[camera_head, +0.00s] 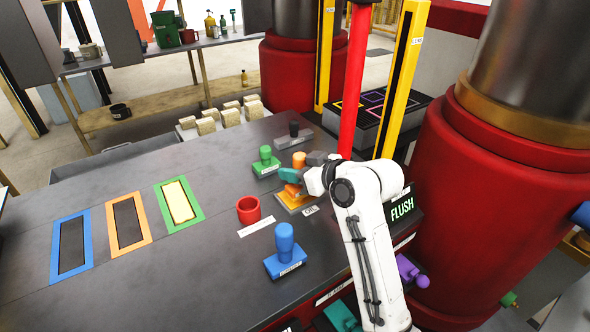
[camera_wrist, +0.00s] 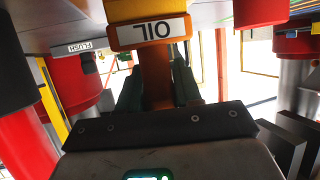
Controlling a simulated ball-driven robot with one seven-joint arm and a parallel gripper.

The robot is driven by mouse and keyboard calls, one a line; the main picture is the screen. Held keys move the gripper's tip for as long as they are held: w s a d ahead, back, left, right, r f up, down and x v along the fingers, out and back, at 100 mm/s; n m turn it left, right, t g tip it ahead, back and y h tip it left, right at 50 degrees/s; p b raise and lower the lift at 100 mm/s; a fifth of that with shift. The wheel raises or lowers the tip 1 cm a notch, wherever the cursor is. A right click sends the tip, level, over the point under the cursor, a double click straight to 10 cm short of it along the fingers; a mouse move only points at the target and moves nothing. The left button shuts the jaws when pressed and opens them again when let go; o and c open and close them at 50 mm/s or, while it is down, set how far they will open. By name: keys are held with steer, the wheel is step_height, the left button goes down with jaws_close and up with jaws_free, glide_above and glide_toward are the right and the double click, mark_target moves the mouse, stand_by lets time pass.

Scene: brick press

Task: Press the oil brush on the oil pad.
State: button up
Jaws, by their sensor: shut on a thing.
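The oil brush is orange, with a knobbed handle (camera_head: 299,160) and a wide block with a white OIL label (camera_wrist: 150,32). My gripper (camera_head: 290,176) is shut on its handle, which stands between the dark green fingers in the wrist view (camera_wrist: 157,80). In the head view the brush is at an orange-edged square (camera_head: 295,207) with an OIL tag beside it, at the bench's right side. I cannot tell whether the block touches it. An orange-framed dark pad (camera_head: 128,222) lies empty at the bench's left, apart from my gripper.
A green stamp (camera_head: 265,160) and a black stamp (camera_head: 294,131) stand behind the brush. A red cup (camera_head: 248,209) and a blue stamp (camera_head: 286,254) stand nearer. Blue (camera_head: 56,250) and green (camera_head: 164,206) frames flank the orange one; the green holds a pale brick. The bench's middle is clear.

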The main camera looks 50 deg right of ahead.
steer(key=shift+f, duration=0.15)
step_height(320, 180, up, 7)
steer(key=p, duration=0.6)
steer(key=shift+p, duration=0.3)
stand_by(0.7)
